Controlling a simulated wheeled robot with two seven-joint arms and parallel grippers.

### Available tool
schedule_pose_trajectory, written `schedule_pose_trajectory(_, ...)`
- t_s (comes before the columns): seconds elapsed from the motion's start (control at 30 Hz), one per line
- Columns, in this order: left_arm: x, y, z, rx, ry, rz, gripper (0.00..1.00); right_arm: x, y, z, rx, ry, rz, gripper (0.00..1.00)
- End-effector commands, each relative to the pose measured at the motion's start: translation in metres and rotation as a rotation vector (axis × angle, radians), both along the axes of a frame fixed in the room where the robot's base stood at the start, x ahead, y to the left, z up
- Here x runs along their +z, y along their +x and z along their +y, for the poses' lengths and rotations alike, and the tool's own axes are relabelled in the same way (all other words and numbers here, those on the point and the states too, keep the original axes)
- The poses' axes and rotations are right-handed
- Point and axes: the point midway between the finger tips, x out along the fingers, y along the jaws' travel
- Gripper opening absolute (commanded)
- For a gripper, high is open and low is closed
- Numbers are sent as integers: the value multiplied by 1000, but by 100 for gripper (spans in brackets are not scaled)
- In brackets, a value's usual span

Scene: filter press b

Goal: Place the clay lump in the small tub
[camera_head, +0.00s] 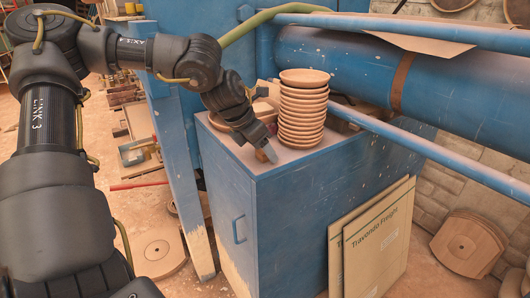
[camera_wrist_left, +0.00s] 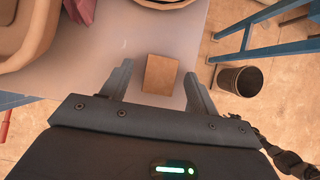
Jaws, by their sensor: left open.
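A small brown block (camera_wrist_left: 160,75), which looks like the clay lump, lies on the grey top of the blue cabinet. My left gripper (camera_head: 266,153) is at the cabinet's front corner, pointing down. In the wrist view its fingers (camera_wrist_left: 157,88) are apart, with the block between and just beyond them; I cannot tell whether they touch it. A tan tub (camera_wrist_left: 22,62) with dull pinkish-grey contents stands left of the block in the wrist view. The tan vessel (camera_head: 222,121) behind my gripper in the head view seems to be the same tub. The block is hidden in the head view.
A stack of several clay bowls (camera_head: 303,108) stands close to the right of my left gripper. A blue pipe (camera_head: 430,150) slants past the cabinet's right side. Flat cardboard (camera_head: 376,240) leans on the cabinet front. A dark bin (camera_wrist_left: 240,80) is on the floor.

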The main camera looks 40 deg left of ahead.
Motion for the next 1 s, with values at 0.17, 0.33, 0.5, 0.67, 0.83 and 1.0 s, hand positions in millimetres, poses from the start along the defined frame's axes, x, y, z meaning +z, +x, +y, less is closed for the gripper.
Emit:
schedule_pose_trajectory(0.17,0,0,0,0,0,-1,56,0,0,0,0,0,1,36)
schedule_pose_trajectory(0.33,0,0,0,0,0,0,34,0,0,-1,0,-1,0,36)
schedule_pose_trajectory(0.5,0,0,0,0,0,0,12,0,1,-2,1,-2,0,36)
schedule_pose_trajectory(0.67,0,0,0,0,0,-1,7,0,1,-3,1,-4,-1,36)
schedule_pose_trajectory(0.83,3,0,0,0,1,-2,7,-1,2,-4,1,-5,-2,36)
schedule_pose_trajectory(1.0,19,1,0,0,2,-6,7,-5,2,-4,1,-5,-2,36)
